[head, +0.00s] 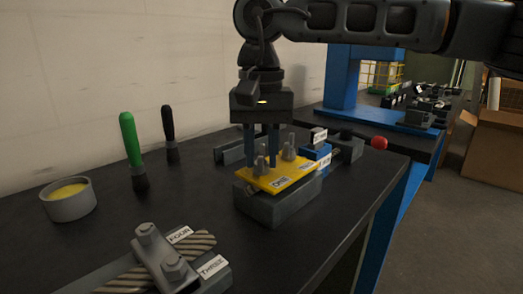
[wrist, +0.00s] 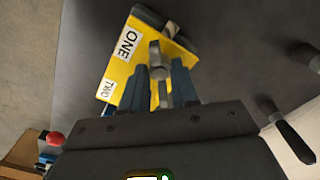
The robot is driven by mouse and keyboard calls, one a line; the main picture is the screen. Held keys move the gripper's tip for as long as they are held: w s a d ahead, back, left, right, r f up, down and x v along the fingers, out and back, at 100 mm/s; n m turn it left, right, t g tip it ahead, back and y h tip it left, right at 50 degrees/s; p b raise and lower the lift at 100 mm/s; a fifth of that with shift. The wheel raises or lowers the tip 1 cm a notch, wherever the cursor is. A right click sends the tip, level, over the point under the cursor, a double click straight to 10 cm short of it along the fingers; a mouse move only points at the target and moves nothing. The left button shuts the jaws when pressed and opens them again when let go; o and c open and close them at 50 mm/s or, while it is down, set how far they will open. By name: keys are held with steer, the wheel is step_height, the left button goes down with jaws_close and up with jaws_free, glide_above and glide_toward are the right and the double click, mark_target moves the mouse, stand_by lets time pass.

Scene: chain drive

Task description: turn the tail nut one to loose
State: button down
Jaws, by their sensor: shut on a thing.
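The yellow plate (head: 275,178) carries labels ONE and TWO and sits on a dark grey block (head: 280,207). Tail nut one (head: 260,164) is a grey nut on an upright stud, beside the ONE label. A second grey nut (head: 289,150) stands behind it on the plate. My gripper (head: 262,158) points down with its blue fingers at nut one. In the wrist view, the fingertips (wrist: 159,72) are close on either side of a grey nut, with the ONE label (wrist: 128,43) beside it. The fingers partly hide the plate and the other nut.
A green-handled tool (head: 131,145), a black-handled tool (head: 169,130) and a grey cup (head: 69,202) stand to the left. A red knob (head: 379,143) juts out at the right.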

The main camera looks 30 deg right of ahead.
mark_target(261, 150)
steer(key=c, duration=1.2)
jaws_free()
steer(key=shift+f, duration=0.2)
steer(key=shift+r, duration=0.1)
steer(key=shift+r, duration=0.1)
step_height(261, 150, up, 8)
steer(key=shift+f+p, duration=0.2)
steer(key=shift+p, duration=0.25)
steer(key=shift+a+f, duration=0.1)
